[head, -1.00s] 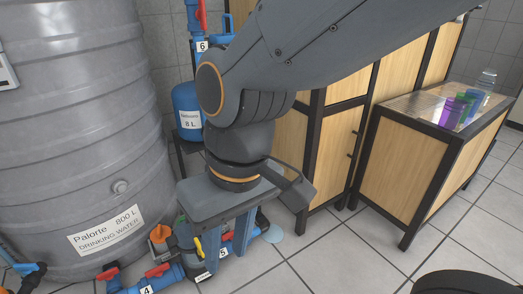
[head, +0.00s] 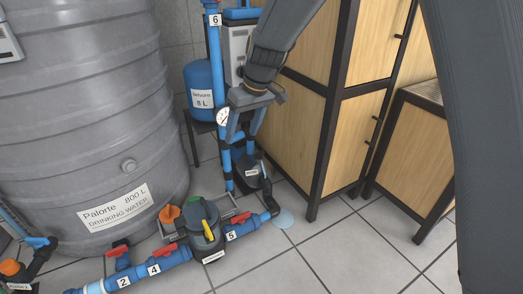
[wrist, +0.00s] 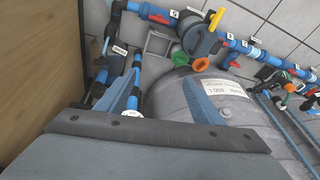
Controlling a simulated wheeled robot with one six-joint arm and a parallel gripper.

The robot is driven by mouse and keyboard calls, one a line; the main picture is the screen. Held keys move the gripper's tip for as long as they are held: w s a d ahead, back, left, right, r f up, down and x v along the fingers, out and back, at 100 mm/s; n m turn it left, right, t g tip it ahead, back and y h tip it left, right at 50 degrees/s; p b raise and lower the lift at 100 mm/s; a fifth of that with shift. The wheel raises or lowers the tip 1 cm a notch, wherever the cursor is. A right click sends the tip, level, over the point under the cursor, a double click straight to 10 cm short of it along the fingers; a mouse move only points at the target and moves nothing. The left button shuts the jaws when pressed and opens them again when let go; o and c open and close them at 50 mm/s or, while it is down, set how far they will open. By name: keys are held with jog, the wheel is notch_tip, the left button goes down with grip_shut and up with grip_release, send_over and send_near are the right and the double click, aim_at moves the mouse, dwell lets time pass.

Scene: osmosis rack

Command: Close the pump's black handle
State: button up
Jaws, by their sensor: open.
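The small dark pump (head: 249,173), with a white label, sits on the floor beside the blue pipes in the head view. A black pipe section (head: 270,196) bends from it toward the pipe marked 5. The fingers also show spread in the wrist view (wrist: 163,98).
A large grey tank (head: 85,120) stands at left. A dark filter unit (head: 205,228) with a yellow lever and red-handled valves lies along the floor pipes. A blue vessel (head: 200,88) and a wooden cabinet (head: 298,125) flank my gripper.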

jog(key=w+d+f, duration=0.3)
jog(key=w+f, duration=0.6)
jog(key=w, duration=0.3)
jog(key=n+t+b, duration=0.1)
send_near(260, 152)
jog(key=b+x, duration=0.3)
jog(key=x, duration=0.5)
jog(key=shift+f+b, duration=0.15)
jog(key=shift+b, duration=0.15)
jog(key=c, duration=1)
